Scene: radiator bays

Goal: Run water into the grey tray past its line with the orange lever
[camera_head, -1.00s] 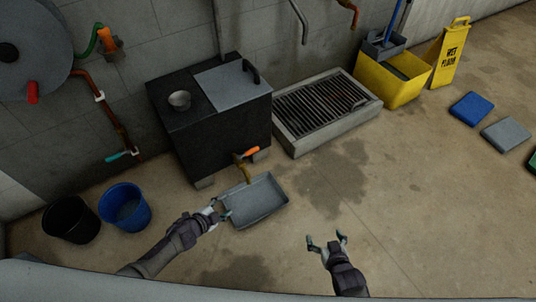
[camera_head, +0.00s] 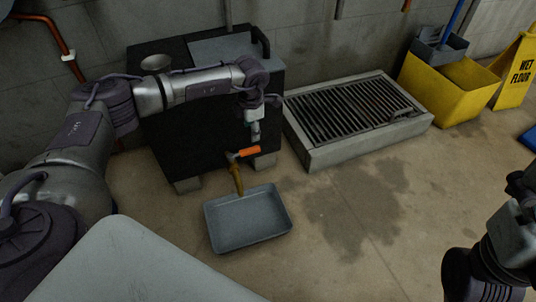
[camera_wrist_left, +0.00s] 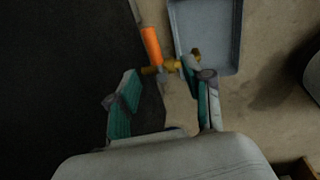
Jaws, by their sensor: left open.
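The orange lever (camera_head: 249,151) sits on a brass tap (camera_head: 238,179) low on the front of the black tank (camera_head: 190,140). The lever also shows in the left wrist view (camera_wrist_left: 152,46), pointing up and left. The grey tray (camera_head: 247,220) lies on the floor under the spout; I see no water or line in it. My left gripper (camera_head: 254,132) is just above the lever in the head view. In the left wrist view its fingers (camera_wrist_left: 163,105) are spread apart with nothing between them, and the lever is beyond them. My right gripper's fingers do not show.
A grated floor drain with a concrete rim (camera_head: 318,156) lies right of the tank. A yellow mop bucket (camera_head: 445,103) and a wet floor sign (camera_head: 515,72) stand farther right. My right arm is at the right edge. The floor right of the tray is clear, with a dark damp-looking patch.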

